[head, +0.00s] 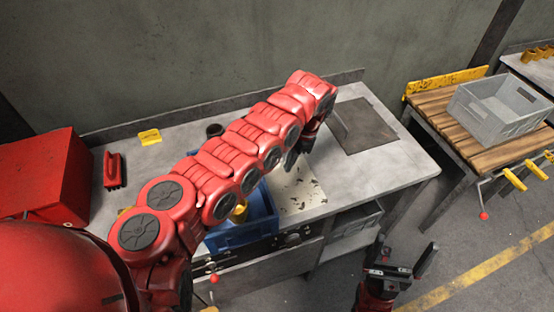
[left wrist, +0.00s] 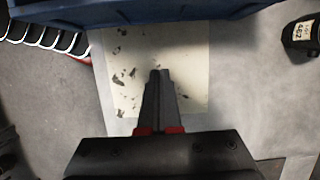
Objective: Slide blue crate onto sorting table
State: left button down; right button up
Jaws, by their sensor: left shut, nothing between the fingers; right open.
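The blue crate (head: 262,222) is at the front of the grey metal table (head: 385,175), partly hidden behind my left arm. A yellow part (head: 239,214) shows inside it. In the left wrist view the crate's side (left wrist: 130,14) runs along the top edge. My left gripper (head: 292,160) is over the table, right of the crate and partly hidden by the arm. In the left wrist view its fingers (left wrist: 160,75) are together and empty, pointing toward the crate and apart from it. My right gripper (head: 402,260) is open and empty, in front of the table.
A pale sheet with dark flakes (head: 298,190) lies right of the crate. A dark plate (head: 365,126) is at the table's right. A dark cup (head: 214,130) stands at the back. A wooden slatted table (head: 440,105) with a grey crate (head: 488,124) is at right, past a floor gap.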

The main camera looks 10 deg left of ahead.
pick_arm(q)
jog(key=p+x, duration=0.1)
jog(key=x, duration=0.4)
jog(key=p+x, duration=0.1)
jog(key=x, duration=0.1)
jog(key=shift+a+f+p, duration=0.25)
jog(key=shift+a+p, duration=0.1)
jog(key=shift+a, duration=0.15)
jog(key=shift+s+a+r+p, duration=0.35)
jog(key=shift+s+a+p, duration=0.35)
jog(key=shift+p, duration=0.45)
jog(key=shift+s+a+f+p, duration=0.1)
jog(key=shift+s+a+p, duration=0.2)
jog(key=shift+a+p, duration=0.25)
jog(key=shift+s+a+f, duration=0.1)
jog(key=shift+a, duration=0.15)
jog(key=shift+f, duration=0.15)
